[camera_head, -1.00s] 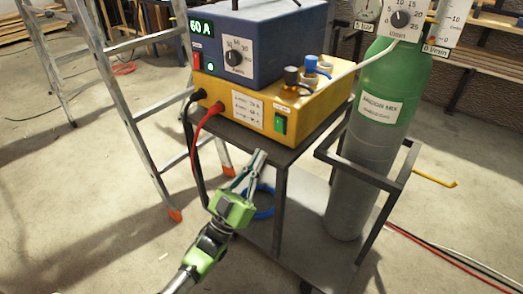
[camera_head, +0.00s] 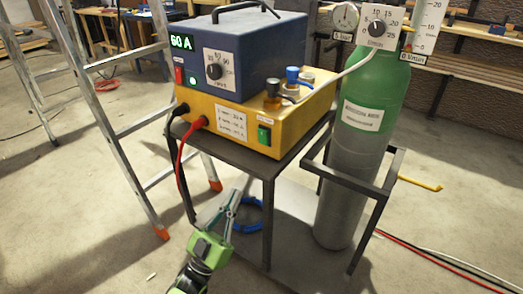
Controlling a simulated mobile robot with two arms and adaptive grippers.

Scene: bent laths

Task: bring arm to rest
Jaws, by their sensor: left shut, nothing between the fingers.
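My left gripper (camera_head: 236,194) comes in from the bottom, left of centre, with a green body and grey fingers. Its fingers are shut and empty. It is in front of the cart (camera_head: 268,222), lower than the cart's top shelf and apart from the machines. My right gripper is not in view.
A blue power unit (camera_head: 255,62) reading 60 A sits on a yellow unit (camera_head: 240,125) with red and black cables. A green and grey gas cylinder (camera_head: 355,140) stands in the cart's frame. An aluminium ladder (camera_head: 118,120) stands left. Open concrete floor lies at lower left.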

